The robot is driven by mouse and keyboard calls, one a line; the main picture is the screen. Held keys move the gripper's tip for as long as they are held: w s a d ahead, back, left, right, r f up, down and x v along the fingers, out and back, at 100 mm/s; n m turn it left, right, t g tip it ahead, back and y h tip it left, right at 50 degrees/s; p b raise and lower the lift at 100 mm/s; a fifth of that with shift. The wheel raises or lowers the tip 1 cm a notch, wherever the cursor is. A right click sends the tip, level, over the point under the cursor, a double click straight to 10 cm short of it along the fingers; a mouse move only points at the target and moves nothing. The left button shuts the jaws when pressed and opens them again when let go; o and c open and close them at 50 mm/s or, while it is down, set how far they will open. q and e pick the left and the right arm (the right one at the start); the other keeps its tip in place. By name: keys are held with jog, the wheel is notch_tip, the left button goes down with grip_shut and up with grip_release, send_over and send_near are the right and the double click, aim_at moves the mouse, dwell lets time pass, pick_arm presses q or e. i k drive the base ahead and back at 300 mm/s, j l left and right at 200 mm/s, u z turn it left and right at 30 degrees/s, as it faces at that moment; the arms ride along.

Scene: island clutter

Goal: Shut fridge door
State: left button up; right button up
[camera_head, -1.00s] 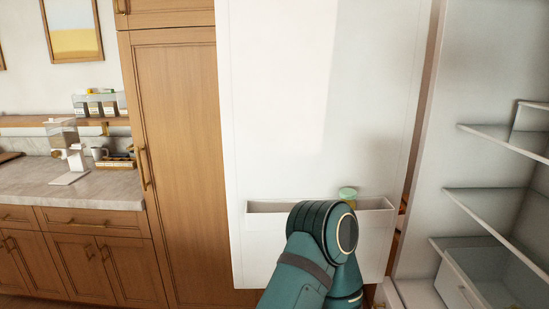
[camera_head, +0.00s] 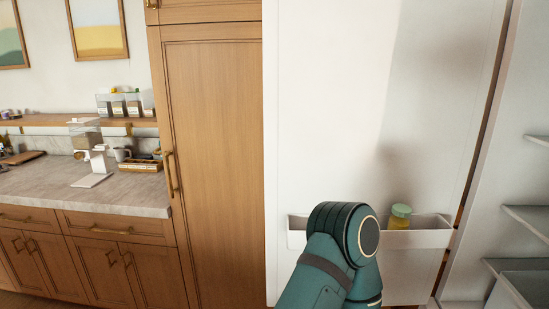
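The fridge door (camera_head: 350,110) stands open, and its white inner face is turned towards me. A door bin (camera_head: 432,238) runs across its lower part and holds a jar (camera_head: 400,217) with a green lid. The fridge interior (camera_head: 490,200) with its shelves shows at the right edge. One of my teal arms rises from the bottom in front of the door bin and hides part of it. I cannot tell whether it touches the door. Neither gripper shows.
A tall wooden cabinet (camera_head: 215,150) stands left of the door. A stone counter (camera_head: 120,193) over wooden drawers lies farther left, with a white dispenser (camera_head: 97,165) and a mug on it. A wooden shelf (camera_head: 50,122) holds several small jars.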

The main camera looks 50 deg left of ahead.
aim_at(380, 104)
jog(key=j, duration=0.7)
jog(key=k+j, duration=0.1)
jog(key=j, duration=0.65)
jog(key=j+z, duration=0.1)
jog(key=j, duration=0.6)
jog(key=k+j, duration=0.15)
jog(key=j, duration=0.6)
